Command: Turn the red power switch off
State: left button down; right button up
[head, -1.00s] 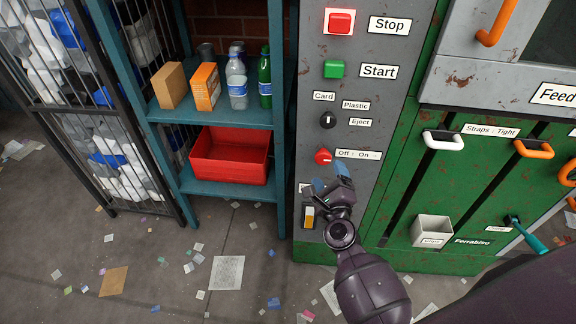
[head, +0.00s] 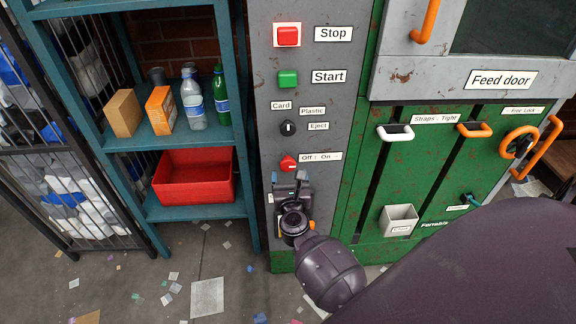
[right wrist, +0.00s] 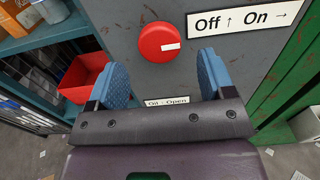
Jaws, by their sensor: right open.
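The red power switch (head: 288,162) is a round knob on the grey control panel, left of its "Off / On" label (head: 321,157). In the right wrist view the switch (right wrist: 158,38) shows large, with its white mark pointing right, the "On" direction on the label (right wrist: 250,20). My right gripper (head: 289,178) is just below the switch in the head view. In the right wrist view the right gripper (right wrist: 168,78) is open, its blue fingers apart and empty below the knob's left and right sides. I see no contact. My left gripper is not in view.
Above the switch are a black selector knob (head: 288,128), a green Start button (head: 288,78) and a red Stop button (head: 288,36). A teal shelf (head: 176,141) with a red bin (head: 194,190) stands left. Orange and white handles (head: 397,135) project from the green machine at right.

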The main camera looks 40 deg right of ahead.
aim_at(288, 168)
jog(key=x, duration=0.4)
jog(key=shift+w+d, duration=0.35)
jog(key=shift+w, duration=0.15)
jog(key=c, duration=0.9)
